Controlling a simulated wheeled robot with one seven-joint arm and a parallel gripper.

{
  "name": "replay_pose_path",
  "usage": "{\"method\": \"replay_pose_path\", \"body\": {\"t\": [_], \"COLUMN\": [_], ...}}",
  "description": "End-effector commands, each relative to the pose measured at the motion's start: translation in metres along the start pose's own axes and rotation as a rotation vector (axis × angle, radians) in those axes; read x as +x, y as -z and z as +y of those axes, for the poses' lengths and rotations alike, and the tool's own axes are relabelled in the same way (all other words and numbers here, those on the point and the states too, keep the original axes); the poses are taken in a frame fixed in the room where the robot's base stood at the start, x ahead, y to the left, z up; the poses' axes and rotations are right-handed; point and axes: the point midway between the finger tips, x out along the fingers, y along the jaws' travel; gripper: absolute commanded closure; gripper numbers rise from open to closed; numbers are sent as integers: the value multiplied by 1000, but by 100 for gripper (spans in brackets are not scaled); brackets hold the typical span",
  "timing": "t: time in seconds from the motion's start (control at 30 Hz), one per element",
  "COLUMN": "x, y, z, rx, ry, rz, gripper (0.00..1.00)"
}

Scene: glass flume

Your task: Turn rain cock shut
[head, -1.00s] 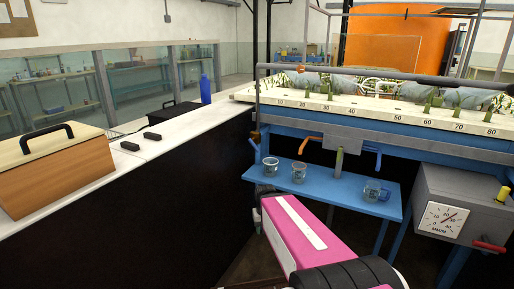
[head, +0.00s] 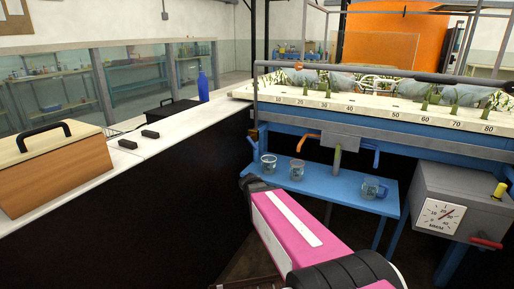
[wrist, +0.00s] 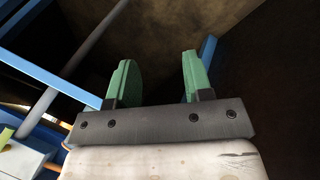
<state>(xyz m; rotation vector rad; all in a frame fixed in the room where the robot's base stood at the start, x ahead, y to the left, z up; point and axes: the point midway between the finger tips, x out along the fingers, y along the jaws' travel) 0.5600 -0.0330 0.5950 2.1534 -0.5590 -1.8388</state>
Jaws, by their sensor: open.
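Under the front of the flume (head: 390,134) are an orange lever (head: 303,140) on the left and a blue lever (head: 371,146) on the right. No label that I can read tells which one is the rain cock. A red handle (head: 486,242) juts from the grey box at the lower right. My gripper shows in the wrist view (wrist: 156,75), its two green fingers open and apart with nothing between them. It points toward a dark floor area; no lever lies near the fingers there. In the head view my gripper cannot be made out.
A blue shelf (head: 335,191) with several glass beakers stands below the levers. The grey box (head: 468,200) carries a dial and a yellow knob (head: 499,191). A white-topped bench (head: 180,135) with a wooden case (head: 60,178) runs along the left.

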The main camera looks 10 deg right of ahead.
Motion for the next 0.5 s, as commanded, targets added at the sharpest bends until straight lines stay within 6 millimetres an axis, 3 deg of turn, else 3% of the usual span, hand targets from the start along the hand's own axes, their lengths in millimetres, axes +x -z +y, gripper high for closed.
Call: {"method": "replay_pose_path", "body": {"t": [0.03, 0.27, 0.5], "x": [-3, -41, -110], "y": [23, 109, 191], "z": [0, 10, 0], "rx": [15, 106, 189], "ry": [-67, -375, -602], "rz": [43, 309, 657], "gripper": [54, 54, 54]}}
